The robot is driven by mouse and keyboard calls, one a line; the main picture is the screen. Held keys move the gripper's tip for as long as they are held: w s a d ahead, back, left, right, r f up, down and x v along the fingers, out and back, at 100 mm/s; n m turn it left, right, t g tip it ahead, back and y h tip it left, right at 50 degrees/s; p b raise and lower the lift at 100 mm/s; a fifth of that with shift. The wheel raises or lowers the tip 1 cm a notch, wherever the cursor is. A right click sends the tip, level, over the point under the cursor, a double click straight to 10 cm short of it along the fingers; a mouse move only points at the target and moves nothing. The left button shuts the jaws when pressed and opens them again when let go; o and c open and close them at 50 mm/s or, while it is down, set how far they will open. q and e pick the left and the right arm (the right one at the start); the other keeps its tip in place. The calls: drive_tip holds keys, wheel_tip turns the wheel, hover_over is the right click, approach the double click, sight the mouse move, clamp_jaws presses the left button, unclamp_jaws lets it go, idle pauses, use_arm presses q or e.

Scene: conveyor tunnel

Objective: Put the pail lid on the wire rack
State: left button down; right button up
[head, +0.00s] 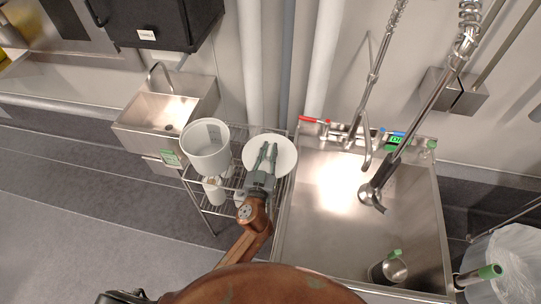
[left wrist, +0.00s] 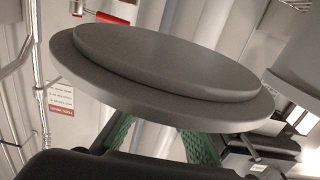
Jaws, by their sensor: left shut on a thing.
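The pail lid (head: 285,157) is a round, pale disc in the head view. It fills the upper middle of the left wrist view as a dark, stepped disc (left wrist: 160,65). My left gripper (head: 267,149) is shut on the lid, its two green fingers lying across the lid's face in the head view. The green fingers (left wrist: 158,140) also show below the lid in the left wrist view. The wire rack (head: 234,172) stands between the two sinks. The lid is over its right part and hides some of it; I cannot tell whether they touch. My right gripper is not in view.
A white pail (head: 206,158) stands on the rack's top left, beside the lid. White containers (head: 214,191) sit on a lower shelf. A large steel sink (head: 335,225) with a sprayer (head: 377,190) is at right, and a small sink (head: 165,120) at left. Pipes (head: 325,60) run behind.

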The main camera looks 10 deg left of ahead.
sight(270, 150)
use_arm(q)
drive_tip(key=shift+w+a+f+b, duration=0.15)
drive_tip(key=shift+w+f+b, duration=0.15)
drive_tip(key=shift+w+f, duration=0.8)
drive_tip(key=f, duration=0.1)
drive_tip(key=f+b, duration=0.1)
drive_tip(key=f, duration=0.2)
drive_tip(key=shift+w, duration=0.25)
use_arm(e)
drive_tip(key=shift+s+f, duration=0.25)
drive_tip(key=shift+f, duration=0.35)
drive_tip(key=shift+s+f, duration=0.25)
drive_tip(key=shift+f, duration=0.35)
use_arm(q)
drive_tip(key=shift+f+b, duration=0.6)
drive_tip(key=shift+b, duration=0.4)
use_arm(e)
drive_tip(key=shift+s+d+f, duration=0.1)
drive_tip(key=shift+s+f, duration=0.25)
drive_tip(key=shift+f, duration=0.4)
use_arm(q)
drive_tip(key=c, duration=1.9)
unclamp_jaws()
drive_tip(key=shift+a, duration=0.1)
